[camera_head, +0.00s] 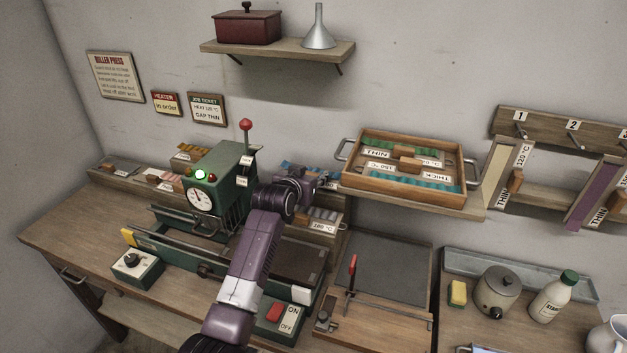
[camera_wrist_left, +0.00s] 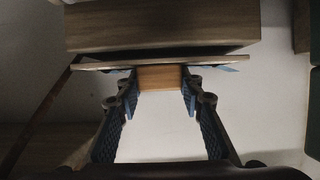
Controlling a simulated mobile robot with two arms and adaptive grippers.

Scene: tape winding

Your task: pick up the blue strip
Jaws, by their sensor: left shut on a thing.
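My left gripper (camera_head: 318,181) reaches behind the green press, at the wall-side shelf. In the left wrist view, its two blue-padded fingers (camera_wrist_left: 160,92) are shut on a small wooden block (camera_wrist_left: 160,77). The block stands against a thin board, with a bit of blue (camera_wrist_left: 230,68) showing at its edge. I cannot tell whether this is the blue strip. In the head view, blue pieces (camera_head: 287,167) show just left of the gripper, partly hidden by my arm. My right gripper is not in view.
The green press (camera_head: 215,185) with a red-knobbed lever stands left of my arm. A wooden tray (camera_head: 352,172) with labelled green and blue strips lies to the right. A grey plate (camera_head: 385,265) is on the bench in front. A wall rack (camera_head: 545,133) holds strips at the right.

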